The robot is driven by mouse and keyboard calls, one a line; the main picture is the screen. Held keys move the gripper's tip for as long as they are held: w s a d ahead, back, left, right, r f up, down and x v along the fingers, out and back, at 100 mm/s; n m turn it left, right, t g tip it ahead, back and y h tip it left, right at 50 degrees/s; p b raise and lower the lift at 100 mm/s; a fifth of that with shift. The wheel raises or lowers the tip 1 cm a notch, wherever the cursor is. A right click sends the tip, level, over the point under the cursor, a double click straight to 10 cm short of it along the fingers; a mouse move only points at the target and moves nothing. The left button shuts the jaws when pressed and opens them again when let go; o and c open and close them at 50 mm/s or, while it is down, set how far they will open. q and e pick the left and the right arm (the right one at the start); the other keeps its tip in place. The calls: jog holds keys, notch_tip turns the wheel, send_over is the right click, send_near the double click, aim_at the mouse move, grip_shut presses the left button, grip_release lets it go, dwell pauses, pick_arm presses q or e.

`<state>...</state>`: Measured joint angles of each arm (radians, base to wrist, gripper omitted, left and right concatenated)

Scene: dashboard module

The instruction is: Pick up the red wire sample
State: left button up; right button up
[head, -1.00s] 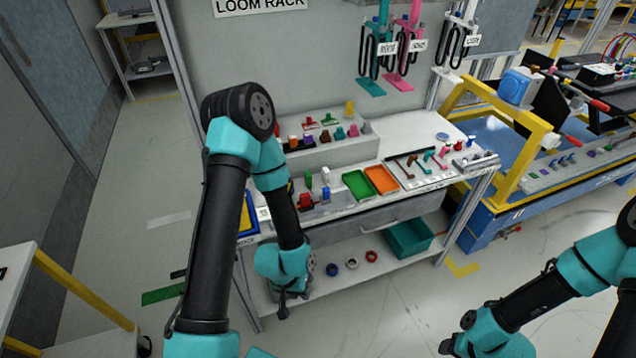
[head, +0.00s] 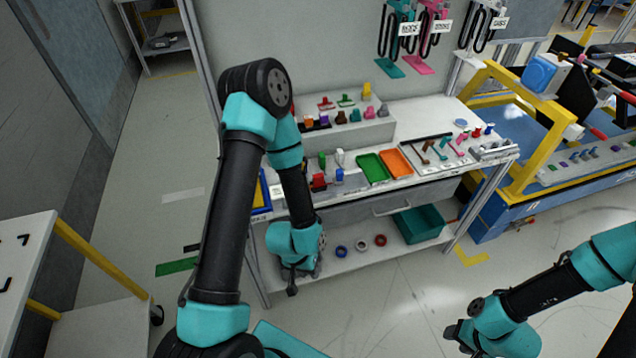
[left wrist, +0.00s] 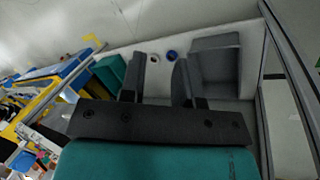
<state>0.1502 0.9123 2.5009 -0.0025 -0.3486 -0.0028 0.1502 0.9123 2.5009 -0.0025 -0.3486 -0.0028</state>
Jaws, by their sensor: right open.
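Several red things show in the head view, and I cannot tell which is the red wire sample. A small red piece (head: 326,103) lies on the raised shelf, a red block (head: 319,181) stands on the bench top, and a red ring (head: 380,240) lies on the lower shelf. My left gripper (head: 293,285) hangs at the left end of the lower shelf, left of the rings. In the left wrist view my left gripper (left wrist: 158,80) has its fingers apart with nothing between them. My right gripper (head: 455,338) is open over the floor, well right of the shelf.
A blue ring (head: 341,249) and a white ring (head: 361,245) lie beside the red one. A teal bin (head: 420,224) stands right of them. Green (head: 372,168) and orange (head: 397,163) trays sit on the bench top. Open floor lies before the bench.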

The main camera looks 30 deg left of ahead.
pick_arm(q)
jog(key=o, duration=0.6)
jog(key=shift+o, duration=0.2)
